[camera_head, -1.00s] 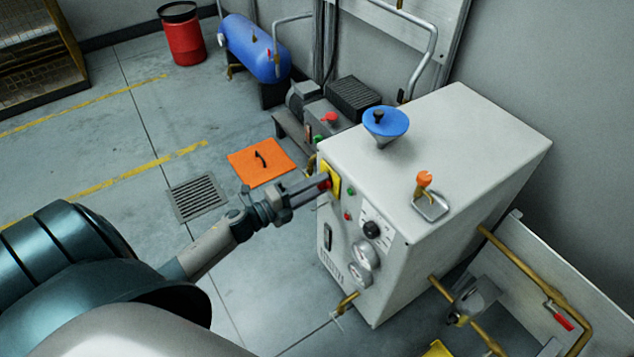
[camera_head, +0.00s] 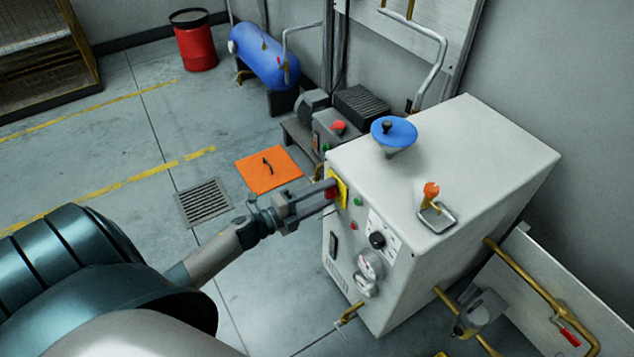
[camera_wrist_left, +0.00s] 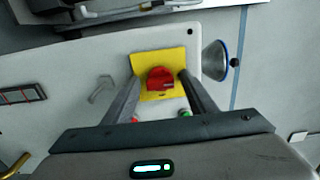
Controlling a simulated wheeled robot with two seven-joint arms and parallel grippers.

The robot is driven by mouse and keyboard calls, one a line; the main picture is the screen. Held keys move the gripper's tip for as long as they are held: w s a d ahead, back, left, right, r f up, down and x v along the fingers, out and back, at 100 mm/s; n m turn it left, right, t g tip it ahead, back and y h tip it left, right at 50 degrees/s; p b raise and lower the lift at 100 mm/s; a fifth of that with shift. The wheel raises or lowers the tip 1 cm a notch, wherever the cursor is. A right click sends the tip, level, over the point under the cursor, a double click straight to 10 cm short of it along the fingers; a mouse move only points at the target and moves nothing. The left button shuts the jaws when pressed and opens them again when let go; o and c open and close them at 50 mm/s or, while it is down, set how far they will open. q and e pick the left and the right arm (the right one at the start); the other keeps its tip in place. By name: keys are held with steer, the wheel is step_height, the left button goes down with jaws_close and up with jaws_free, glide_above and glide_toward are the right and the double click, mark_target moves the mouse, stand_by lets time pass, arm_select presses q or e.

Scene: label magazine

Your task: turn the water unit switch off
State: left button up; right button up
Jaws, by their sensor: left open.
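The water unit (camera_head: 440,185) is a pale grey cabinet with a control panel on its left-facing side. Its switch is a red knob on a yellow plate (camera_head: 341,189) near the panel's upper left corner. In the left wrist view the red knob (camera_wrist_left: 160,78) sits between the two fingers, on the yellow plate (camera_wrist_left: 158,60). My left gripper (camera_head: 331,190) reaches in from the left with its fingertips at the plate. It is open, one finger on each side of the knob. Whether the fingers touch the knob is not clear. My right gripper is not in view.
A black dial (camera_head: 377,240), gauges (camera_head: 370,264) and small lamps share the panel. A blue funnel (camera_head: 393,132) and an orange-handled part (camera_head: 431,190) are on the cabinet top. A brass tap (camera_head: 349,313) sticks out low. An orange floor hatch (camera_head: 268,170) lies behind my left gripper.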

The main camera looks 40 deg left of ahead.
arm_select(q)
steer(key=b+v, duration=0.1)
steer(key=v, duration=1.6)
steer(key=shift+s+b, duration=0.25)
steer(key=shift+b, duration=0.05)
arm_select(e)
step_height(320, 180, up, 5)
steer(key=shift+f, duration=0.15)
arm_select(q)
steer(key=shift+a+f, duration=0.1)
steer(key=shift+a, duration=0.05)
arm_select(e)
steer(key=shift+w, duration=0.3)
